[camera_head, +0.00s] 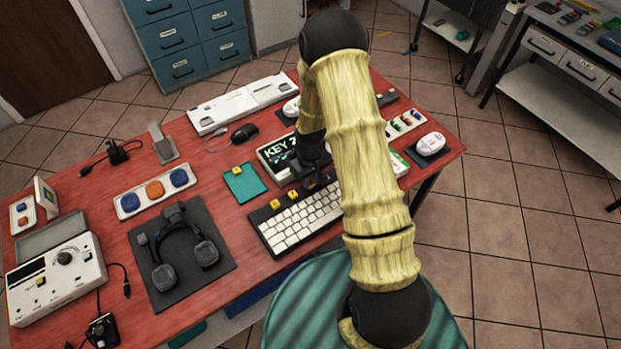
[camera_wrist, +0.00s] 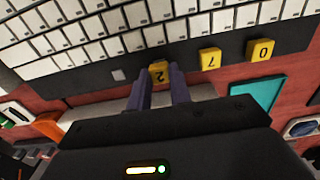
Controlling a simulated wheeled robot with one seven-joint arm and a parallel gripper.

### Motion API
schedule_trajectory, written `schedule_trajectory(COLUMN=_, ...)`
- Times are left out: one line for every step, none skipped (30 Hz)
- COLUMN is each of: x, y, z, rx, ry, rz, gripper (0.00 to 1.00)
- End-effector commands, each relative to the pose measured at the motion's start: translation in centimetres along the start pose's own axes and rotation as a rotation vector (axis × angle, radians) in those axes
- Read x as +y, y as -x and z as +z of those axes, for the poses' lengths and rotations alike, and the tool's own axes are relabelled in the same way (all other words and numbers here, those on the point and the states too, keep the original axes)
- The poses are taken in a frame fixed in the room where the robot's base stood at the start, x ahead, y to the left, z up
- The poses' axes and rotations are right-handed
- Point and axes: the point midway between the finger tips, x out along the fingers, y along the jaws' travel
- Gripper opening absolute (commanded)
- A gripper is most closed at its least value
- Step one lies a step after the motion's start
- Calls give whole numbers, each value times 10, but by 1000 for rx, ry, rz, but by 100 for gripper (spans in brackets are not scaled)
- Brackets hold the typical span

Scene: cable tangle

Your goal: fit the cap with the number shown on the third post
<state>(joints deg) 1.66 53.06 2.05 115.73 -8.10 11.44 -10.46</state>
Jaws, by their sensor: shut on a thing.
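My gripper (camera_wrist: 158,84) is shut on a yellow cap marked 2 (camera_wrist: 158,73), at the dark strip along the keyboard's (camera_head: 300,218) back edge. I cannot tell whether this cap is fully seated. Yellow caps marked 7 (camera_wrist: 210,59) and 0 (camera_wrist: 262,50) sit on the same strip, to its right in the wrist view. A small bare grey post (camera_wrist: 118,74) shows on its left. In the head view my arm partly hides the gripper. A dark display (camera_head: 276,152) reads "KEY" and what looks like 7, partly covered.
A teal pad (camera_head: 238,188) with a yellow cap (camera_head: 237,171) on it lies behind the keyboard. A headset (camera_head: 178,245) on a dark mat, a tray of round pieces (camera_head: 150,192) and a mouse (camera_head: 245,133) are on the red table (camera_head: 205,157). An orange object (camera_wrist: 48,124) shows in the wrist view.

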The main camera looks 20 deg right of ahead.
Motion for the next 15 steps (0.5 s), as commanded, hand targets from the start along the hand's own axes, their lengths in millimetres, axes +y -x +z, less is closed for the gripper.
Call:
schedule_trajectory(x=0, y=0, z=0, rx=0, ry=0, rz=0, gripper=0)
schedule_trajectory(x=0, y=0, z=0, rx=0, ry=0, rz=0, gripper=0)
schedule_trajectory(x=0, y=0, z=0, rx=0, ry=0, rz=0, gripper=0)
schedule_trajectory(x=0, y=0, z=0, rx=0, ry=0, rz=0, gripper=0)
schedule_trajectory(x=0, y=0, z=0, rx=0, ry=0, rz=0, gripper=0)
schedule_trajectory(x=0, y=0, z=0, rx=0, ry=0, rz=0, gripper=0)
schedule_trajectory(x=0, y=0, z=0, rx=0, ry=0, rz=0, gripper=0)
schedule_trajectory(x=0, y=-1, z=0, rx=0, ry=0, rz=0, gripper=0)
schedule_trajectory(x=0, y=-1, z=0, rx=0, ry=0, rz=0, gripper=0)
schedule_trajectory(x=0, y=-1, z=0, rx=0, ry=0, rz=0, gripper=0)
schedule_trajectory(x=0, y=-2, z=0, rx=0, ry=0, rz=0, gripper=0)
schedule_trajectory(x=0, y=-2, z=0, rx=0, ry=0, rz=0, gripper=0)
schedule_trajectory(x=0, y=-2, z=0, rx=0, ry=0, rz=0, gripper=0)
schedule_trajectory(x=0, y=-3, z=0, rx=0, ry=0, rz=0, gripper=0)
schedule_trajectory(x=0, y=-3, z=0, rx=0, ry=0, rz=0, gripper=0)
